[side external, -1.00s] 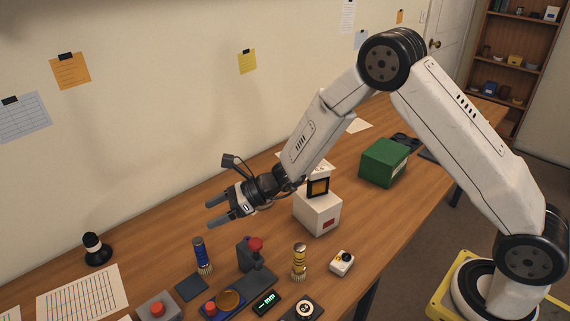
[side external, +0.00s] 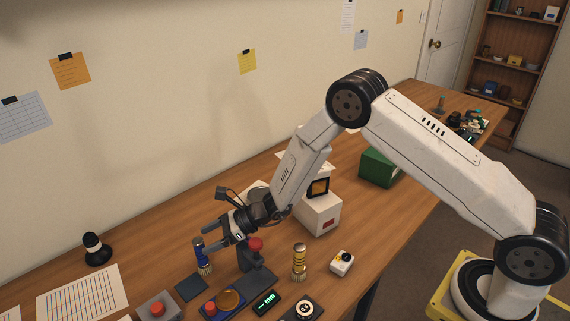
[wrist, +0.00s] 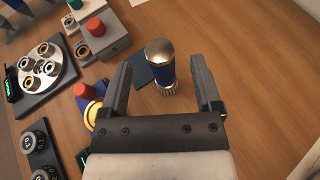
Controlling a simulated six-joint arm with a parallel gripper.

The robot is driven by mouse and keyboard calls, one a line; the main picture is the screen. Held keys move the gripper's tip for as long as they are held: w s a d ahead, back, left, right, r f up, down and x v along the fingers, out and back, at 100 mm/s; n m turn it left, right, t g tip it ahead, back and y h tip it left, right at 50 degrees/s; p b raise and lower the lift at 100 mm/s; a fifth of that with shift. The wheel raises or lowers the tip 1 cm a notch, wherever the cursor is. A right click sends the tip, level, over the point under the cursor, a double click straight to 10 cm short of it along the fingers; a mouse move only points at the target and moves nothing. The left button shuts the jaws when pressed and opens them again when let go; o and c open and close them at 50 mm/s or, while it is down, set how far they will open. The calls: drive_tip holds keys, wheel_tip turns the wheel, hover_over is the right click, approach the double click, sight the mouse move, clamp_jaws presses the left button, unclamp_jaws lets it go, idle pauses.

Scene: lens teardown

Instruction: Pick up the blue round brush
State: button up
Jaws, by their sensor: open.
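The blue round brush (side external: 201,258) stands upright on the table, bristles down, with a metal cap on top. My gripper (side external: 209,239) is open and empty, fingers pointing left, at about the height of the brush's upper part. The fingers also show in the wrist view (wrist: 163,80). I cannot tell whether a finger touches the brush.
A dark flat pad (side external: 192,287) lies beside the brush. A yellow-banded brush (side external: 299,262) stands further right. A grey box with a red button (side external: 157,308) is at the front. The table behind the brush is clear.

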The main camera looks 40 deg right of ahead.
drive_tip(key=shift+x, duration=2.7)
drive_tip(key=shift+r, duration=0.1)
clamp_jaws()
